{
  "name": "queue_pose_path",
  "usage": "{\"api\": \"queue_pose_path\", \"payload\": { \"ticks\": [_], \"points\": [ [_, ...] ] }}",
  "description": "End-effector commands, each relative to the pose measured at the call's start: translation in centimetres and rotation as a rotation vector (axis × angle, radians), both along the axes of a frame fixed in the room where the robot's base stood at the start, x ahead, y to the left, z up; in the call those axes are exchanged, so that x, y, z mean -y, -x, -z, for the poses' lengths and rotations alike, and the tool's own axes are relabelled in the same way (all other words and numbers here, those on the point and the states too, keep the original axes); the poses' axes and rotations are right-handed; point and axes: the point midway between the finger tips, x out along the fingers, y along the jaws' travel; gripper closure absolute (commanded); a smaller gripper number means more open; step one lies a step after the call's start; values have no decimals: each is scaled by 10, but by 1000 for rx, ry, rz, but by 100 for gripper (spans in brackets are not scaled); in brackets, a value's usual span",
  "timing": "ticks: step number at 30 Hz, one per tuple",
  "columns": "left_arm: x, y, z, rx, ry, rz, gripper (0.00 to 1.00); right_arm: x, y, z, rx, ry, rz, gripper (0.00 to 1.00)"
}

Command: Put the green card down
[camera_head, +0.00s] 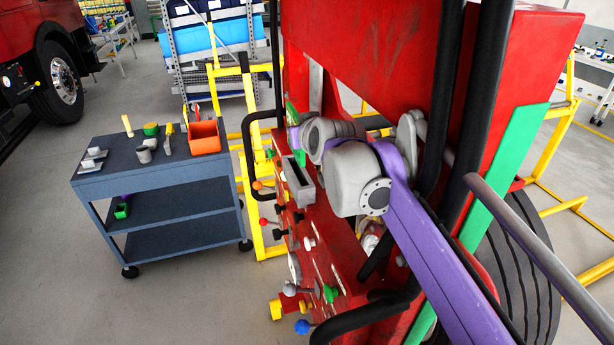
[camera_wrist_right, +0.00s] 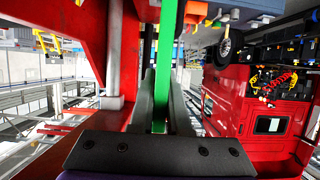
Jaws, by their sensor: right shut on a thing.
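The green card (camera_wrist_right: 164,60) is seen edge-on in the right wrist view, as a narrow upright green strip. My right gripper (camera_wrist_right: 162,105) is shut on it, with a grey finger on each side. In the head view, small green parts that look like the card (camera_head: 299,157) show at the left of my grey wrist, beside the red machine. My arm hides most of the right gripper and the card there. My left gripper is in neither view.
A red machine (camera_head: 340,265) with several coloured knobs and black handrails is close to my arm. A dark cart (camera_head: 110,183) with tools and an orange bin (camera_head: 205,137) stands left. Floor around the cart is clear.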

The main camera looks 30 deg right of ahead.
Motion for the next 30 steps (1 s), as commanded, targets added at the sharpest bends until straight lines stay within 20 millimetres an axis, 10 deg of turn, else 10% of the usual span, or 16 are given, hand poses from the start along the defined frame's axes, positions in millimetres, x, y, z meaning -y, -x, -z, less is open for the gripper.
{"api": "queue_pose_path", "payload": {
  "ticks": [30],
  "points": [
    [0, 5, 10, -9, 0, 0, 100, 0, 1, 99, 1, 1, 1, 100]
  ]
}}
